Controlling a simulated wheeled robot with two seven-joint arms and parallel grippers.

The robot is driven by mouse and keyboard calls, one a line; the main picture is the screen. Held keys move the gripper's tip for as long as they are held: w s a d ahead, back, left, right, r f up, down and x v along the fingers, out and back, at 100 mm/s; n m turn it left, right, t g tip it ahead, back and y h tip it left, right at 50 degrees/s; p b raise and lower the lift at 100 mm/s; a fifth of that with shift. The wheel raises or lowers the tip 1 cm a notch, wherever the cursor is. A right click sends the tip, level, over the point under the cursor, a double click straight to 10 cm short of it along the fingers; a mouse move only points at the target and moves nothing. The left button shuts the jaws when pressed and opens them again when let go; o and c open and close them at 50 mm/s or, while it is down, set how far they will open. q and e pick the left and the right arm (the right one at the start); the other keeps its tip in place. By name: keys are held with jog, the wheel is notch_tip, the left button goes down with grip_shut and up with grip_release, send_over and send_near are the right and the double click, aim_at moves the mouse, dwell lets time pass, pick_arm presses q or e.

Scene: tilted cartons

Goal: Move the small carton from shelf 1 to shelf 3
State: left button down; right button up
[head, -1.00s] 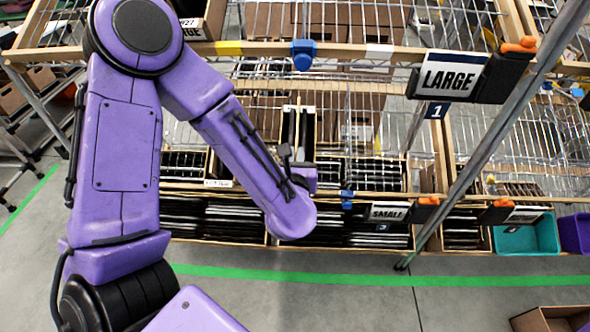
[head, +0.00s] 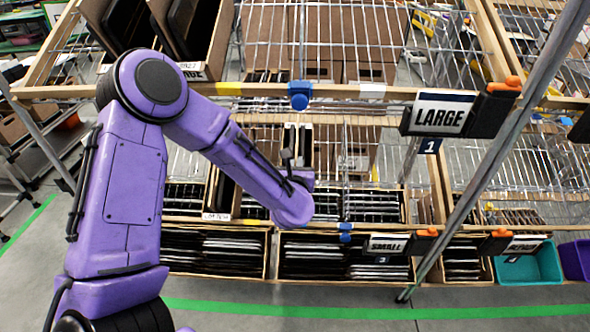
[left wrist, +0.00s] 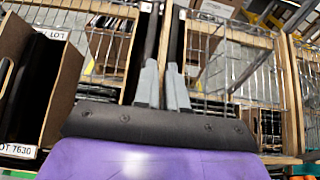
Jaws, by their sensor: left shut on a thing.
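A narrow upright carton (head: 299,135) with dark contents and pale front edges stands behind the end of my left arm in the head view. My left gripper (head: 296,163) is at its lower front, small and partly hidden by the wrist. The exact contact is hard to see. A tag marked 1 (head: 430,146) hangs under the LARGE sign, and a tag marked 3 (head: 383,260) under the SMALL sign. My right gripper is out of view.
A carton with a lot label (head: 216,217) stands left of the gripper; it is close in the left wrist view (left wrist: 62,95). Lower trays (head: 340,276) hold dark flat items. A slanted metal post (head: 490,155) and a teal bin (head: 528,265) are at right.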

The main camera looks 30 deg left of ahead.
pick_arm(q)
jog(key=f+b, duration=0.1)
jog(key=w+a+f+b, duration=0.1)
jog(key=f+b, duration=0.1)
jog(key=w+f+b, duration=0.1)
jog(key=f, duration=0.1)
jog(key=shift+w+a, duration=0.1)
jog(key=shift+a, duration=0.05)
jog(key=shift+f+b, duration=0.15)
jog(key=shift+b, duration=0.15)
dwell(0.4)
dwell(0.3)
jog(key=c, duration=1.1)
grip_release()
